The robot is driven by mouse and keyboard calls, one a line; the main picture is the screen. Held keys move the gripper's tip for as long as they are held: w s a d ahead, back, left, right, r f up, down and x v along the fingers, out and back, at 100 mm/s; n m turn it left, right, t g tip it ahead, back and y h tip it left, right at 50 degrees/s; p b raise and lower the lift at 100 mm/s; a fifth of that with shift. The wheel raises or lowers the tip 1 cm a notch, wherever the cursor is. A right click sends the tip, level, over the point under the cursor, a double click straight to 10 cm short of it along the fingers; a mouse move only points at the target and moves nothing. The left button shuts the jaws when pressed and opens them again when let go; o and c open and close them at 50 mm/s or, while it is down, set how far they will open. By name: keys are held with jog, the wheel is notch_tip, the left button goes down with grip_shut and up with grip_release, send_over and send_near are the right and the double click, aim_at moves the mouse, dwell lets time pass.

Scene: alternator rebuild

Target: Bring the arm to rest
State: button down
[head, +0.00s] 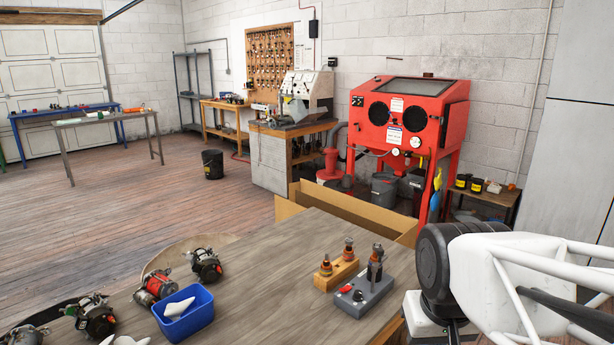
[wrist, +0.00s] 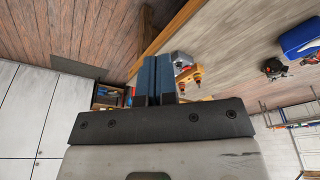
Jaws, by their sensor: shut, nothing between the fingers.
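My gripper (wrist: 155,62) shows in the wrist view as two dark blue-grey fingers side by side, shut with nothing held between them. The fingers are above and apart from the wooden table (wrist: 245,45). My arm's white and black links show at the right edge of the head view, over the table's right end. The gripper's fingers cannot be made out in the head view.
On the table (head: 270,255) stand a wooden block (head: 335,275) and a grey block (head: 362,298) with upright tools, a blue bin (head: 185,315) with white cloth, and several alternators at left. A cardboard box (head: 350,205) stands behind. A red blast cabinet (head: 410,115) is farther back.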

jog(key=s, duration=0.3)
jog(key=shift+s+f, duration=0.2)
jog(key=shift+f, duration=0.15)
